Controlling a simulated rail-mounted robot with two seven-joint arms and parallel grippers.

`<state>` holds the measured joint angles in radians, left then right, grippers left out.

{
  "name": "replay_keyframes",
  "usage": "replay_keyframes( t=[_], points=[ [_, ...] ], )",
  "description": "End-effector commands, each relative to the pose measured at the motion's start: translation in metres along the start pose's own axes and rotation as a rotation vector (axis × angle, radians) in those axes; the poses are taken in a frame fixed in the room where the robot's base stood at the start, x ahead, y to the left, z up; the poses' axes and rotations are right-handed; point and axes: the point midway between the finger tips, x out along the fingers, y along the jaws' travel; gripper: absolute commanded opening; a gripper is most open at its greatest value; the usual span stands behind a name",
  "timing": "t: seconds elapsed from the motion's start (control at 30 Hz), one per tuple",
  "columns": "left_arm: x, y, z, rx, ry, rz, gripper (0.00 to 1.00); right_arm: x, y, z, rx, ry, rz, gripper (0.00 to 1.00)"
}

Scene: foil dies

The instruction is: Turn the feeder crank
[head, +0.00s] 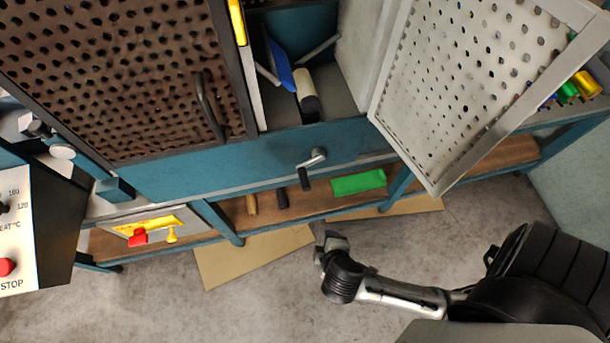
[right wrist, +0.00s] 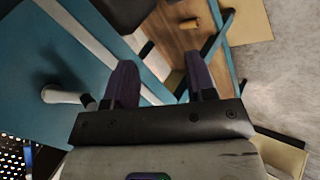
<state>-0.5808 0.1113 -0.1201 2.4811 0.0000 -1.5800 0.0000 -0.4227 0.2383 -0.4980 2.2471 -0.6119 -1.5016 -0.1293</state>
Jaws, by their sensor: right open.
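The feeder crank (head: 316,157) is a bright metal arm on the front of the blue bench, with a dark handle (head: 305,180) hanging from it. In the right wrist view the crank's pale arm (right wrist: 64,96) lies left of the fingers, its end partly hidden by the left finger. My right gripper (head: 332,241) is in front of and below the crank in the head view, apart from it. Its two dark fingers are spread in the right wrist view (right wrist: 163,82), with nothing held between them. My left gripper is out of view.
A perforated brown door (head: 120,75) stands left above the crank, and an open white perforated door (head: 450,80) at right. The lower wooden shelf (head: 235,212) holds a green block (head: 358,182) and tools. A control box (head: 20,230) with a stop button stands far left.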

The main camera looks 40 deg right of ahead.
Motion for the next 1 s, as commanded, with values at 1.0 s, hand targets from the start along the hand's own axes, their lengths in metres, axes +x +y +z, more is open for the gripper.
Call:
replay_keyframes(
  t=[1.0],
  points=[
    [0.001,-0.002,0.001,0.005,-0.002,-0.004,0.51,-0.032,0.059,-0.051,-1.669,-0.484,0.934,0.51]
  ],
)
